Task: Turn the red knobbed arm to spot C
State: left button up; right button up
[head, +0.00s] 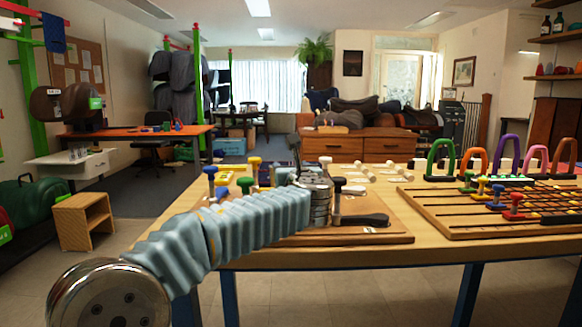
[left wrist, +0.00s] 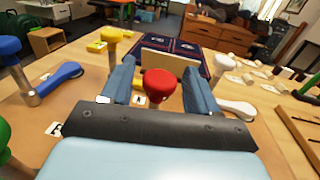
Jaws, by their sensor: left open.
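The red knob (left wrist: 160,83) of the red arm stands upright in the left wrist view, between the two open fingers of my left gripper (left wrist: 159,72). I see no clear contact with either finger. The gripper hides the lower part of the red arm. A small label A (left wrist: 138,100) lies on the board beside the red knob, and a label B (left wrist: 55,129) lies to the lower left. I cannot make out a label C. In the head view, my left arm and gripper (head: 316,186) reach over the board (head: 385,238) and hide the red knob.
A blue knobbed arm (left wrist: 60,75), a yellow knob (left wrist: 111,35) and a white knobbed arm (left wrist: 237,107) stand around the red one. A green knob (left wrist: 3,132) is at the left edge. A black knobbed arm (head: 365,220) lies right of my gripper. A slotted board (head: 450,228) lies farther right.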

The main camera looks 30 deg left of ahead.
pick_arm(q)
jog(key=shift+w+a, duration=0.15)
jog(key=shift+w, duration=0.05)
grip_shut()
dwell(0.3)
jog(key=shift+h, duration=0.3)
jog(key=shift+s+a+m+t+h+b, duration=0.1)
jog(key=shift+m+t+h+b, duration=0.4)
jog(key=shift+m+t+h, duration=1.2)
jog(key=shift+m+h, duration=0.6)
jog(key=shift+h, duration=0.6)
